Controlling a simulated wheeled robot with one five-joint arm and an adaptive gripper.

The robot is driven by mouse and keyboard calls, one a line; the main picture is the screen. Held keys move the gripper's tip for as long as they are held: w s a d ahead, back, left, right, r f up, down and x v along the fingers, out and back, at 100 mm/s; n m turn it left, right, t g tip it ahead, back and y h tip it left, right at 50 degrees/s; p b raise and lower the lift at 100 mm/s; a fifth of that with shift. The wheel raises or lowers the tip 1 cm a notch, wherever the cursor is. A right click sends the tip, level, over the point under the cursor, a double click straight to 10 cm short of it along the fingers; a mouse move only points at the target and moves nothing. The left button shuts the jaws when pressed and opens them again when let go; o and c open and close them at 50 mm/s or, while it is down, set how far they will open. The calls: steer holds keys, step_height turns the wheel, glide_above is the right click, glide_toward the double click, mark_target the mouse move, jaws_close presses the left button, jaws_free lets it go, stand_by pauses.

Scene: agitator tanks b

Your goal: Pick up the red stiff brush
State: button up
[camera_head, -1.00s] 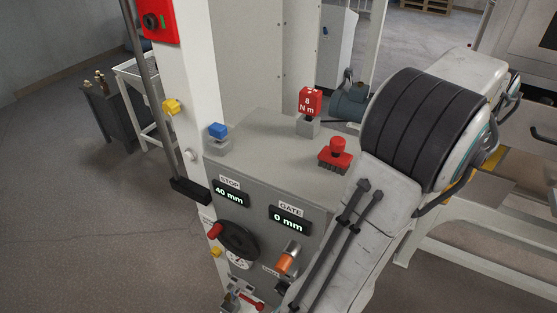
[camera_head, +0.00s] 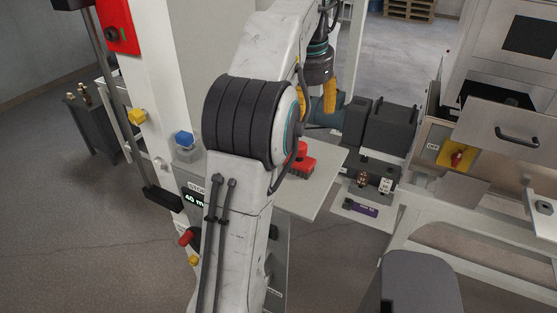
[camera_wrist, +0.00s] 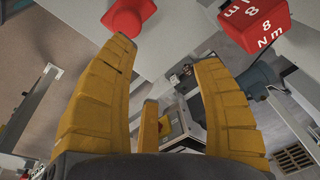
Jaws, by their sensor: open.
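The red stiff brush (camera_head: 306,163) is on the grey cabinet top (camera_head: 318,190), partly hidden behind my arm in the head view. In the wrist view a rounded red knob, seemingly the brush's handle (camera_wrist: 127,16), shows at the top, just above the left fingertip. My gripper (camera_head: 318,106) has yellow fingers that show beyond my arm, above the cabinet in the picture. In the wrist view the gripper's fingers (camera_wrist: 165,56) are spread apart with nothing between them. The bristles are hidden in the wrist view.
A red block marked 8 N m (camera_wrist: 256,22) stands close to the right finger in the wrist view. A blue-topped block (camera_head: 184,141) sits at the cabinet's left. A white post (camera_head: 160,80) rises on the left.

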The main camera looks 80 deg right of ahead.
mark_target(300, 144)
steer(key=a, duration=0.1)
steer(key=a+m+y, duration=0.1)
steer(key=a+m, duration=0.1)
steer(key=shift+w, duration=0.3)
steer(key=shift+w+a+m+y, duration=0.1)
steer(key=shift+a+m+y, duration=0.35)
steer(key=shift+m, duration=0.45)
steer(key=shift+f, duration=0.55)
steer(key=shift+f+b, duration=0.75)
steer(key=shift+f, duration=2.4)
steer(key=shift+o, duration=0.3)
jaws_close()
